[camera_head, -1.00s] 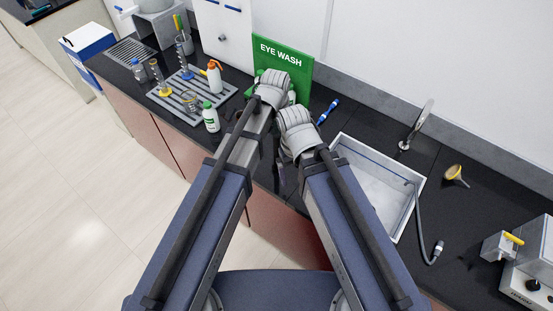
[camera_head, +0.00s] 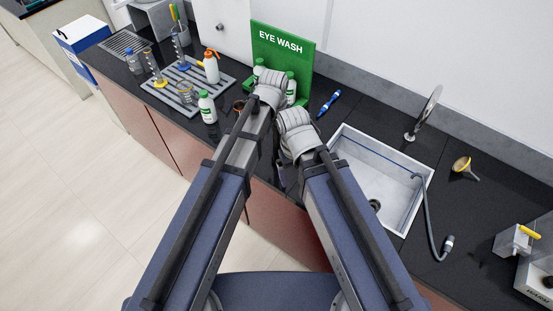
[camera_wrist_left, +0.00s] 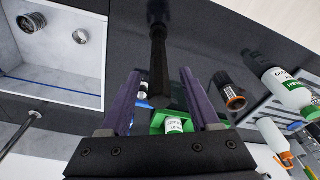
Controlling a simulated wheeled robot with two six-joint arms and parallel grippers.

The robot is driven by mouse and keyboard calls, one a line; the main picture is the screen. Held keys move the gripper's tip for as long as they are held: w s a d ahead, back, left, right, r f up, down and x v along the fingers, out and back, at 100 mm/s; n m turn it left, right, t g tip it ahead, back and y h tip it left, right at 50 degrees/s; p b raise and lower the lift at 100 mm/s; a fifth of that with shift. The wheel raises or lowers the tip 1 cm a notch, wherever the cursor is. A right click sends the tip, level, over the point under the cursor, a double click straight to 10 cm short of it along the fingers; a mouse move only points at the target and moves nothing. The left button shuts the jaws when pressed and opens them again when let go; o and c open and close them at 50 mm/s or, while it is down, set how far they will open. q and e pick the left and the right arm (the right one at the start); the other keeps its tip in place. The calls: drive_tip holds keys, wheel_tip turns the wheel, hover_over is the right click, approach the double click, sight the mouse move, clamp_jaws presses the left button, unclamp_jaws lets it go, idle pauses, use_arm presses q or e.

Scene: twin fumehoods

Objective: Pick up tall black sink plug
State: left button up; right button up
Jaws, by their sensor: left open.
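The tall black sink plug (camera_wrist_left: 158,62) appears as a long dark rod in the left wrist view, over the black counter. It is thicker toward the gripper and has a wider far end. I cannot tell whether it stands or lies. My left gripper (camera_wrist_left: 160,78) is open, with purple fingers on either side of the plug's near end; I see no contact. In the head view my two forearms converge over the counter and their wrists hide the plug and the left fingers. My right gripper's fingers do not show clearly.
The white sink (camera_head: 345,140) has a drain (camera_head: 375,205). The green eye wash stand (camera_head: 303,58) holds bottles. A green-capped bottle (camera_head: 207,108), a dark bottle with an orange ring (camera_wrist_left: 228,88) and a grey rack (camera_head: 222,82) are close by. A blue tool (camera_head: 329,103) and funnel (camera_head: 462,168) lie further back.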

use_arm(q)
drive_tip(key=shift+w+f, duration=0.1)
drive_tip(key=shift+f, duration=0.5)
drive_tip(key=shift+r, duration=0.1)
clamp_jaws()
idle(0.9)
